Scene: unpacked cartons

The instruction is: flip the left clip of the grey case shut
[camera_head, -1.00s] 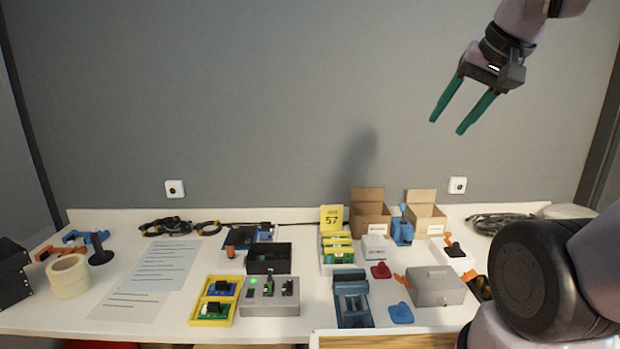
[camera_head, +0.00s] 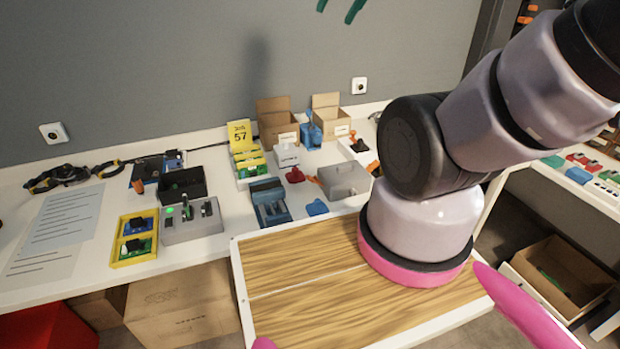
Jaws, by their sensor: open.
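The grey case (camera_head: 345,181) sits on the white table, right of the middle, with its lid looking closed. Its left clip (camera_head: 317,182) is orange and sticks out from the left side, seeming to stand away from the wall. Another orange bit (camera_head: 373,167) shows at its right side, partly hidden by my arm. My gripper (camera_head: 339,8) shows only as two green fingertips at the top edge, apart and empty, in front of the grey wall. It is far above the case and touches nothing.
A red part (camera_head: 295,175) and a blue part (camera_head: 316,207) lie left of the case. A blue vise-like fixture (camera_head: 270,202) stands further left. Two open cartons (camera_head: 276,120) are behind. My arm covers the table right of the case. The wall area above is clear.

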